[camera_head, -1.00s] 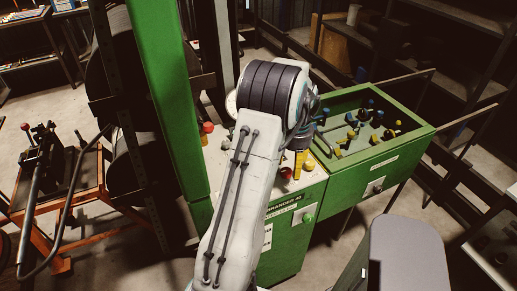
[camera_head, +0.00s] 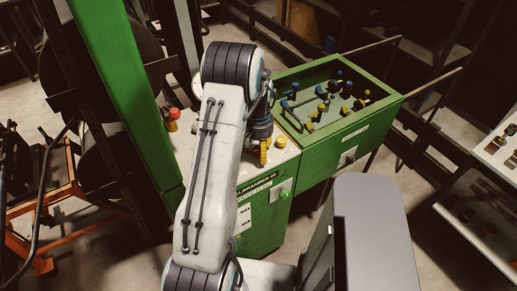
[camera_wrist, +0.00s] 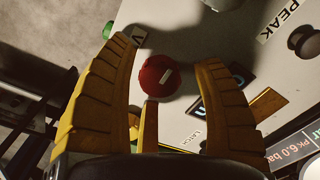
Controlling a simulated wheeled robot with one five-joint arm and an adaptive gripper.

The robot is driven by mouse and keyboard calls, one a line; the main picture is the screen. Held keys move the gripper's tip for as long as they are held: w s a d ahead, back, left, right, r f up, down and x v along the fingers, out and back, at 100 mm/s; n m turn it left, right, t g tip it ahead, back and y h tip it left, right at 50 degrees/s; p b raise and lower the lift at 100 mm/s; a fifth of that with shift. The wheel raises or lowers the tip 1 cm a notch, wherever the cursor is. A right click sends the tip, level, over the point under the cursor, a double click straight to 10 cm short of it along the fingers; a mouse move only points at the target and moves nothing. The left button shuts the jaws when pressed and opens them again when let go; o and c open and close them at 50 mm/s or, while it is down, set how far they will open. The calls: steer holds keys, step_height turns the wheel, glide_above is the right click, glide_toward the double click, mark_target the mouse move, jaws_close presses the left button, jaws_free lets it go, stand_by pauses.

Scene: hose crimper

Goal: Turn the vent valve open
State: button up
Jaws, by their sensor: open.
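A round red knob (camera_wrist: 160,75) with a small white mark on its face sits on the pale panel in the wrist view. A partly covered label beginning with V lies beside it, so I take it for the vent valve. My gripper (camera_wrist: 164,60) is open, its yellow fingers spread to the left and right of the knob and a third finger below it. I cannot tell whether any finger touches the knob. In the head view my gripper (camera_head: 264,152) points down over the panel top of the green machine (camera_head: 262,228); the red knob is hidden there.
A dark knob (camera_wrist: 304,42) sits by the PEAK label. A green bin (camera_head: 345,133) of fittings adjoins the machine; a green post (camera_head: 125,100) rises left.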

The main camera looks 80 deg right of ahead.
steer(key=shift+c, duration=0.4)
steer(key=c, duration=1.1)
steer(key=shift+f, duration=0.1)
steer(key=shift+c, duration=0.2)
steer(key=m+b, duration=0.2)
steer(key=m, duration=0.1)
steer(key=shift+a+f, duration=0.1)
steer(key=m+b, duration=0.3)
steer(key=m, duration=0.2)
steer(key=shift+m, duration=0.3)
steer(key=m+b, duration=0.1)
steer(key=m, duration=0.3)
steer(key=shift+m, duration=0.3)
steer(key=m+b, duration=0.1)
steer(key=m, duration=0.3)
steer(key=shift+m, duration=0.3)
